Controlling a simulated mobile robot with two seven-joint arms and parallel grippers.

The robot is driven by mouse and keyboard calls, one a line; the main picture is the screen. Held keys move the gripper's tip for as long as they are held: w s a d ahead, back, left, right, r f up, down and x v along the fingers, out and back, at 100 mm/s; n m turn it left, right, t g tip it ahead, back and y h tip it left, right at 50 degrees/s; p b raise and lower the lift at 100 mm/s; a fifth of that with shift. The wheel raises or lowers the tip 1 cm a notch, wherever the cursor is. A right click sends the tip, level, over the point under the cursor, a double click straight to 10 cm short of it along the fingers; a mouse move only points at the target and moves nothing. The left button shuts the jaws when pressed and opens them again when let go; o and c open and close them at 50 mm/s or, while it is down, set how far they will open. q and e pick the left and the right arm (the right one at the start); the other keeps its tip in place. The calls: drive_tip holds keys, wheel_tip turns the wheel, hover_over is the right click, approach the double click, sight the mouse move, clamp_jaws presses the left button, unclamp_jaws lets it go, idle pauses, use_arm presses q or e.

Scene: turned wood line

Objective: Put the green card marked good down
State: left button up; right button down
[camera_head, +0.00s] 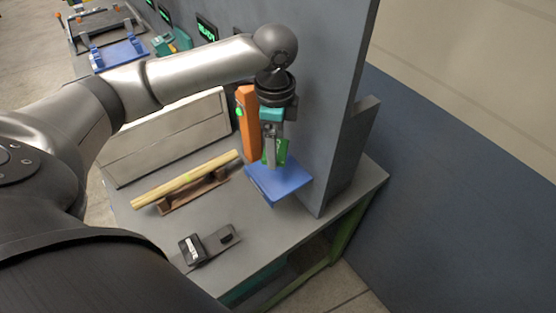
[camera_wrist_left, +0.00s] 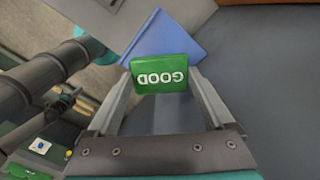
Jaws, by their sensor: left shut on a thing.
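The green card (camera_wrist_left: 163,74) shows the word GOOD, upside down in the left wrist view. My left gripper (camera_wrist_left: 161,85) is shut on it, with a finger at each side of the card. In the head view the gripper (camera_head: 271,158) points down and the green card (camera_head: 282,152) shows beside its fingers, just above a blue plate (camera_head: 279,185). The blue plate also shows behind the card in the left wrist view (camera_wrist_left: 168,36). I cannot tell whether the card touches the plate. My right gripper is not in view.
An orange post (camera_head: 248,122) stands beside the gripper, and a tall grey panel (camera_head: 333,120) rises behind. A turned wood piece (camera_head: 190,179) lies on a brown rest (camera_head: 195,195). A black and grey device (camera_head: 208,245) sits near the front of the grey table (camera_head: 255,228).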

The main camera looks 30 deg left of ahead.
sight(278, 172)
use_arm(q)
wheel_tip(278, 172, down, 7)
drive_tip(key=shift+w+d+r, duration=0.1)
drive_tip(key=shift+r, duration=0.1)
drive_tip(key=shift+w+f, duration=0.2)
drive_tip(key=shift+f, duration=0.05)
drive_tip(key=o, duration=1.1)
drive_tip(key=shift+f, duration=0.1)
drive_tip(key=shift+c, duration=0.2)
wheel_tip(278, 172, up, 12)
drive_tip(key=shift+r, duration=0.15)
